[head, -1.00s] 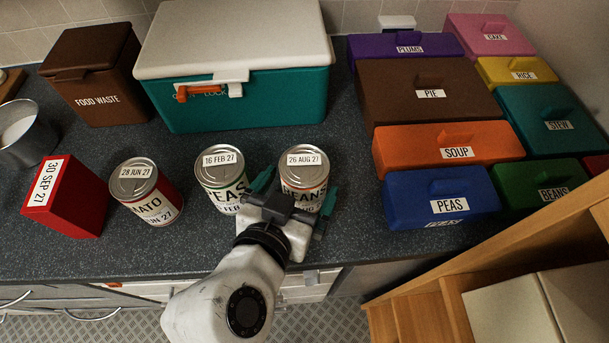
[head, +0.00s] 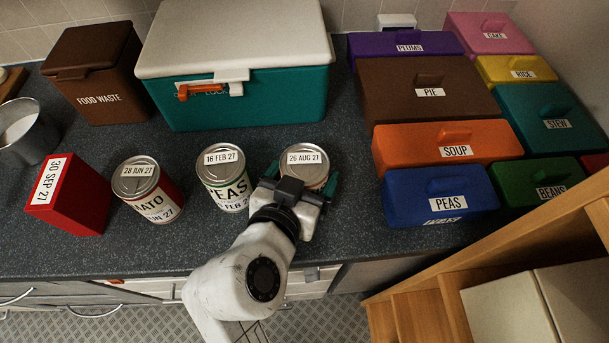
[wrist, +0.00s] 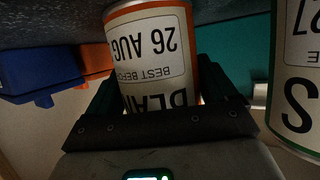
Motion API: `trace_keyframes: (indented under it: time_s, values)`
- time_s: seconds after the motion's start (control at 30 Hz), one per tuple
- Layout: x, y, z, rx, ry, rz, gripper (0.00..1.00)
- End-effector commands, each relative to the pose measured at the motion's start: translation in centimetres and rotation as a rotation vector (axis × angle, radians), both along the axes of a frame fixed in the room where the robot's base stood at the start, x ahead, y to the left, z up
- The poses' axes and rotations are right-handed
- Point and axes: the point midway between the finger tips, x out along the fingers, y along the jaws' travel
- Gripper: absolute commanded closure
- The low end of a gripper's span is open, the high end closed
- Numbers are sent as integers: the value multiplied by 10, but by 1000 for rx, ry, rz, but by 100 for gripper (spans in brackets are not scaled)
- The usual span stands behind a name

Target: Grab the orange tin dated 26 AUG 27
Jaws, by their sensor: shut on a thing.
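The tin dated 26 AUG 27 (head: 304,157) stands upright on the dark counter, rightmost in the row. In the wrist view the same tin (wrist: 150,45) shows an orange band and a cream label, upside down, reading 26 AUG. My gripper (head: 300,180) is at its near side, shut on it with one finger on each side. In the wrist view my gripper (wrist: 155,98) has the tin between its fingers. The tin's lower front is hidden by my gripper in the head view. I see no gap under it.
A tin dated 16 FEB 27 (head: 222,180) stands close on the left. Further left are a tin dated 28 JUN 27 (head: 150,190) and a red box (head: 80,200). A teal chest (head: 240,105) stands behind; labelled boxes, including PEAS (head: 440,200), are to the right.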

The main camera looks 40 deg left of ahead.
Motion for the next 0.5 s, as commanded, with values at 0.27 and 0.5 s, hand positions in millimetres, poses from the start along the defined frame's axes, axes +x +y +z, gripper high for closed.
trace_keyframes:
  time_s: [0.27,0.5]
  values:
    - [0,0,1,2,-2,1,65]
    - [0,0,4,4,-3,0,65]
